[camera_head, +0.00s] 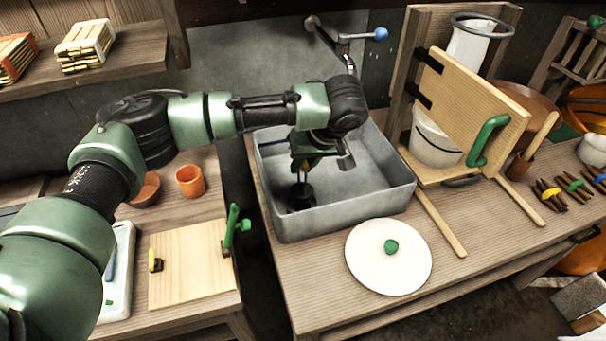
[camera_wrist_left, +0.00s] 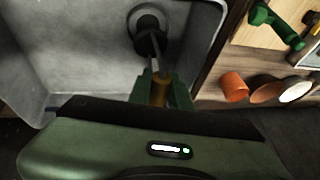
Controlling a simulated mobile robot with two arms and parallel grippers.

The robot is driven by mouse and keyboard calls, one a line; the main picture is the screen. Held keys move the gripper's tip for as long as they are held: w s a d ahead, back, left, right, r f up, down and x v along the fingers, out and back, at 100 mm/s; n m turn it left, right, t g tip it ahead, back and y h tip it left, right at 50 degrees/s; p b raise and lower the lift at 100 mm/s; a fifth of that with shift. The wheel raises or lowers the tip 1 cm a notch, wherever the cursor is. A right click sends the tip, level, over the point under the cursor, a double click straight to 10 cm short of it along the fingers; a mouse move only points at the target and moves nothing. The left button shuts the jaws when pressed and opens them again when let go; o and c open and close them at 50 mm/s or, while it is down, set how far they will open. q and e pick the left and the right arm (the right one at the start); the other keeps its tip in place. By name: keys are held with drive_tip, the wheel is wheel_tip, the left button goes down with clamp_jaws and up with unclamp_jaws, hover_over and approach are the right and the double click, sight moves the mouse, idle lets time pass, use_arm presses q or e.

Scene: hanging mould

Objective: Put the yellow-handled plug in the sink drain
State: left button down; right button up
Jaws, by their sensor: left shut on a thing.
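My left gripper (camera_head: 302,160) reaches down into the grey metal sink (camera_head: 380,200), and its fingers also show in the left wrist view (camera_wrist_left: 161,92). It is shut on the yellow handle (camera_wrist_left: 160,88) of the plug. A thin metal stem runs from the handle to the plug's black body (camera_wrist_left: 151,42), which also shows low in the sink in the head view (camera_head: 300,191). The dark round drain (camera_wrist_left: 146,20) is partly hidden behind the black body. The plug overlaps the drain in view; I cannot tell whether it is seated. My right gripper is not in view.
The tap (camera_head: 345,40) with a blue knob stands behind the sink. A white round lid (camera_head: 372,270) with a green knob lies in front. A wooden board with a green handle (camera_head: 487,140) stands at right. Clay pots (camera_head: 190,181) and a cutting board (camera_head: 185,280) are left.

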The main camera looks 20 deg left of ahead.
use_arm(q)
wheel_tip(320, 180, down, 4)
drive_tip(key=shift+r, duration=0.15)
drive_tip(key=shift+f, duration=0.2)
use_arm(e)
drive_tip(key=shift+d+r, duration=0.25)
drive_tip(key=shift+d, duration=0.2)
use_arm(q)
drive_tip(key=shift+f+p, duration=0.25)
drive_tip(key=shift+p, duration=0.05)
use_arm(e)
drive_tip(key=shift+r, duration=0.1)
use_arm(q)
drive_tip(key=c, duration=1.3)
unclamp_jaws()
drive_tip(key=shift+r, duration=0.35)
drive_tip(key=b+v, duration=0.1)
drive_tip(key=v, duration=1.1)
drive_tip(key=shift+b, duration=0.3)
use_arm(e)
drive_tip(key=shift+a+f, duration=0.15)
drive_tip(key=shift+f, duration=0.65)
